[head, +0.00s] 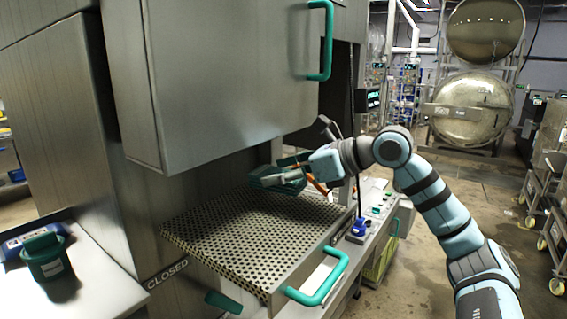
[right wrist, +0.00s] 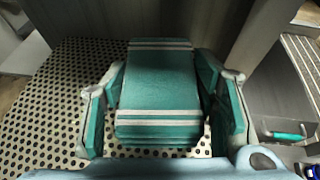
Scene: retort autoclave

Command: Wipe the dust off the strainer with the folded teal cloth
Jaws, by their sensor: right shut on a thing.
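The strainer is the perforated metal plate (head: 250,240) in the pulled-out drawer under the steel cabinet. It fills the left and lower part of the right wrist view (right wrist: 40,120). I cannot make out dust on it clearly. The folded teal cloth (right wrist: 160,85), with white stripes near its ends, lies between the fingers of my right gripper (right wrist: 162,95), which is shut on it. In the head view the cloth (head: 270,180) is over the back part of the strainer; I cannot tell whether it touches. My left gripper is not in view.
A teal handle (head: 318,283) is on the drawer front. A raised cabinet door (head: 225,75) overhangs the strainer's back. A control panel (head: 378,205) with a blue knob (head: 359,227) is to the right.

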